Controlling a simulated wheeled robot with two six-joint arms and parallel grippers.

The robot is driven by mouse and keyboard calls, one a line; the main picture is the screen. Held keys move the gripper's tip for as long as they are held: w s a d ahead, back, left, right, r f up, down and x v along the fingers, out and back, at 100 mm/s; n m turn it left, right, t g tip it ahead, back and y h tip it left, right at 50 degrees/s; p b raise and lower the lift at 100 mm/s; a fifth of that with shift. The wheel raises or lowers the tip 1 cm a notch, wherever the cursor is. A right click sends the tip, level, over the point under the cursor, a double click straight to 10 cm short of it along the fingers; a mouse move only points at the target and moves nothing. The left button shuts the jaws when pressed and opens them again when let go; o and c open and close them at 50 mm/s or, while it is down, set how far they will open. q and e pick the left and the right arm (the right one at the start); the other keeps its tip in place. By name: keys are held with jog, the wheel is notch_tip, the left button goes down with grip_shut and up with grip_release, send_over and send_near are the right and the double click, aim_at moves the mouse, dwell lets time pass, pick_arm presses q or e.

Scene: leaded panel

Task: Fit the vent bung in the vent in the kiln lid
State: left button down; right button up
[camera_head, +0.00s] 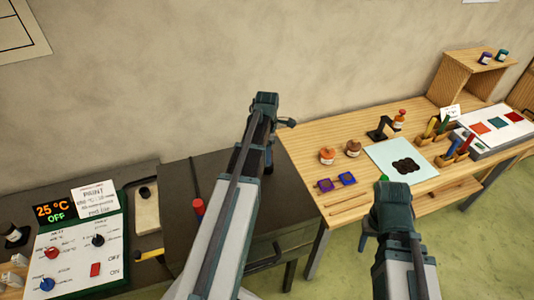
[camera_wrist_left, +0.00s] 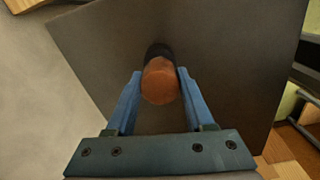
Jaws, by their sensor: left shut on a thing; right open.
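My left gripper (camera_head: 268,165) is over the dark grey kiln lid (camera_head: 222,165). In the left wrist view its blue fingers (camera_wrist_left: 155,90) are shut on the orange-brown vent bung (camera_wrist_left: 160,82), one on each side. The bung's round end faces the camera. A black round patch shows just beyond the bung, against the lid (camera_wrist_left: 225,60); I cannot tell whether it is the vent, shadow or the bung's far part. The bung's seating is hidden. My right gripper (camera_head: 390,200) is open in front of the wooden bench, its fingertips mostly hidden by its own wrist.
A kiln control box (camera_head: 75,245) reading 25 °C OFF stands at left. A red-ended dark rod (camera_head: 198,207) is by the lid's left side. The wooden bench (camera_head: 345,205) at right carries jars, a pale sheet (camera_head: 385,155) and tools.

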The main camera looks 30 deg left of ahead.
pick_arm(q)
jog(key=shift+f+b, duration=1.3)
jog(key=shift+f, duration=0.1)
jog(key=shift+c, duration=1)
grip_release()
jog(key=shift+r, duration=0.1)
notch_tip(320, 180, up, 7)
jog(key=p, duration=0.7)
